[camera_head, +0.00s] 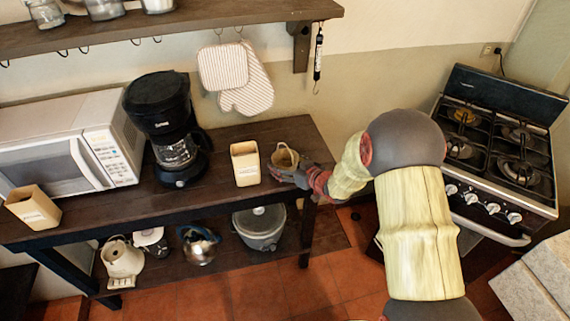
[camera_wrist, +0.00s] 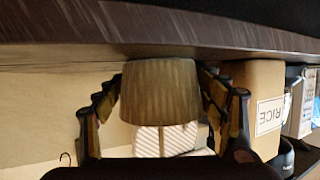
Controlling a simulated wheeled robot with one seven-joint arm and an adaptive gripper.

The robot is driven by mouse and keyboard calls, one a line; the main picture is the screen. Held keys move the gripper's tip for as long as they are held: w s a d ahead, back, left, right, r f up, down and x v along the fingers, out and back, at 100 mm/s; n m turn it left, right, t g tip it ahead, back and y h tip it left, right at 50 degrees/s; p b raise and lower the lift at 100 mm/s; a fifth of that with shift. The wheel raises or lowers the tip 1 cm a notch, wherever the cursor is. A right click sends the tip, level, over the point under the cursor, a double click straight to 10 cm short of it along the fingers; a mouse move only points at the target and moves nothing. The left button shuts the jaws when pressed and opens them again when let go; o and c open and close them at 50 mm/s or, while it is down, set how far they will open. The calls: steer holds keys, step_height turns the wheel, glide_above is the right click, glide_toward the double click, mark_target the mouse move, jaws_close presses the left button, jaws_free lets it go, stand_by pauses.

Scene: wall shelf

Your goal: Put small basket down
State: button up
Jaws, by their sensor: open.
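The small basket (camera_head: 285,157) is a tan, ribbed round vessel near the right end of the dark wooden table (camera_head: 225,192). In the wrist view, which is upside down, the basket (camera_wrist: 160,90) stands between my two fingers, with its base against the tabletop. My gripper (camera_head: 287,174) reaches in from the right, low around the basket. In the wrist view my gripper (camera_wrist: 162,108) is open, one finger on each side. Whether the fingertips still touch the basket is hard to tell.
A cream box (camera_head: 245,164) stands just left of the basket; it reads RICE in the wrist view (camera_wrist: 255,95). A coffee maker (camera_head: 168,130) and a microwave (camera_head: 72,145) are farther left. Striped mitts (camera_head: 235,75) hang behind. A stove (camera_head: 500,140) is at the right.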

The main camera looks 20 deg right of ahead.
steer(key=shift+s+a+f, duration=0.1)
steer(key=shift+s+f, duration=0.35)
steer(key=shift+f, duration=0.3)
steer(key=shift+r, duration=0.3)
steer(key=w+r+p+v, duration=0.15)
steer(key=p+v, duration=0.25)
steer(key=v, duration=0.8)
steer(key=d+r+h, duration=0.4)
steer(key=r, duration=0.4)
steer(key=s+r+m+g+h, duration=0.3)
steer(key=s+r, duration=0.5)
steer(key=r, duration=0.1)
steer(key=s+a+r+g, duration=0.1)
steer(key=s+a, duration=0.1)
steer(key=s, duration=0.5)
steer(key=s+a+r+m+g+y, duration=0.1)
steer(key=s+a+r, duration=0.1)
steer(key=s, duration=0.6)
steer(key=s+a+r+g, duration=0.1)
steer(key=s+a, duration=0.3)
steer(key=s, duration=0.4)
steer(key=shift+s+a+r+g+y, duration=0.2)
steer(key=shift+g+y, duration=0.1)
steer(key=shift+g, duration=0.3)
